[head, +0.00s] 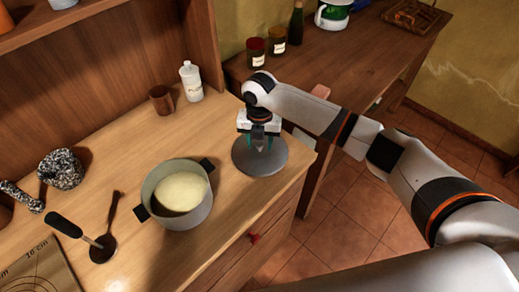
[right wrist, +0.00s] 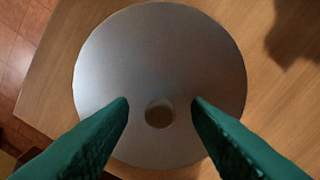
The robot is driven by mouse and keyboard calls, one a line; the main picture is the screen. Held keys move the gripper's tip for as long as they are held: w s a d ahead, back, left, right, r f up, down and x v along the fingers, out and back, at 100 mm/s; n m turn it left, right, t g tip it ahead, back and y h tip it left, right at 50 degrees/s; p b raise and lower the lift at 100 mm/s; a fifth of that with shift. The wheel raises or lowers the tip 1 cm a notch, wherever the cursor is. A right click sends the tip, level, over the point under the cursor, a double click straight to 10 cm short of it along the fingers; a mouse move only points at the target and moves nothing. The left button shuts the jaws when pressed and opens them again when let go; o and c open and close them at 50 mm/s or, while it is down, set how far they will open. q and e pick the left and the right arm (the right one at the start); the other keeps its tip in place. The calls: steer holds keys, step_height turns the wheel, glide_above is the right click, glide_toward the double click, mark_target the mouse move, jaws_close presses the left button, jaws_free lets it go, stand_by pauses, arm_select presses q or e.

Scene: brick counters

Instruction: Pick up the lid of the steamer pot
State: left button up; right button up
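The lid (head: 258,166) is a flat grey metal disc lying on the wooden counter, to the right of the steamer pot (head: 199,213). In the right wrist view the lid (right wrist: 160,60) shows from above with a small round knob (right wrist: 159,113) on it. My right gripper (head: 262,146) is over the lid, pointing down. In the right wrist view its two green fingers (right wrist: 160,104) are apart, one on each side of the knob, with gaps to both. The pot is open and holds something pale yellow. My left gripper is not in view.
A brown mug (head: 161,100) and a white bottle (head: 190,82) stand behind the pot. A ladle (head: 102,248), a stone mortar (head: 61,169) and a mat (head: 42,273) are at left. Counter edge lies close right of the lid. A second table (head: 345,75) holds jars.

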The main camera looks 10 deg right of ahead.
steer(key=c, duration=0.9)
jaws_close()
